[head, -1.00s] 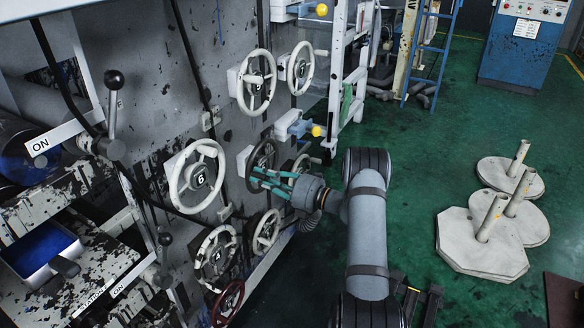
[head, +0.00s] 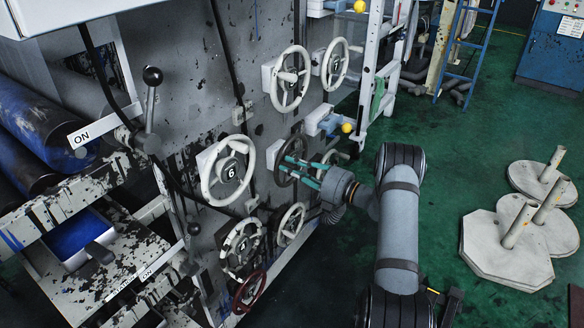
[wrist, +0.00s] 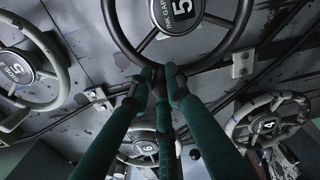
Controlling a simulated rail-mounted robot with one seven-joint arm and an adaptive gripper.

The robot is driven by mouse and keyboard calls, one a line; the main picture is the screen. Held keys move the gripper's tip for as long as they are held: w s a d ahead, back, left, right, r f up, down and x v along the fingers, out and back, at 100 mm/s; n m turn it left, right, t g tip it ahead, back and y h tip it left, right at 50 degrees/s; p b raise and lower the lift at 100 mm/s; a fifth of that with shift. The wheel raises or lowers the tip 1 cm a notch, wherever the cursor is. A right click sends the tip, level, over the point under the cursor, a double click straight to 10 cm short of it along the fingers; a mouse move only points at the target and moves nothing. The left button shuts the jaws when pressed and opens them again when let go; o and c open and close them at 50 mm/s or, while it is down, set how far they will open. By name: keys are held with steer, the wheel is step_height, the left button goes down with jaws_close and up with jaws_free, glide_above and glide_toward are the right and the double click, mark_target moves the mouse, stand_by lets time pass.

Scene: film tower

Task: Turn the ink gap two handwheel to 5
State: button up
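The dark ink gap handwheel (head: 280,154) is on the grey machine panel, partly hidden behind my gripper in the head view. In the wrist view, its dark rim and hub (wrist: 181,20) fill the top. The hub label reads "INK GAP", cut off by the frame, with a large 5 below it. My gripper (wrist: 162,76) has green fingers whose dark tips close together around the lower rim. In the head view, my gripper (head: 289,171) reaches the wheel from the right. The exact contact behind the fingertips is hidden.
White handwheels surround it: one reading 6 (head: 228,172) at left, others above (head: 290,79) and below (head: 290,224). A red wheel (head: 249,291) is lower down. Yellow-tipped handles (head: 346,128) project nearby. Green floor to the right is open up to the concrete weights (head: 508,250).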

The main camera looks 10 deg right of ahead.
steer(key=o, duration=0.4)
steer(key=shift+d, duration=0.1)
steer(key=v, duration=1.2)
steer(key=x, duration=1.2)
steer(key=shift+f, duration=0.1)
steer(key=shift+s, duration=0.1)
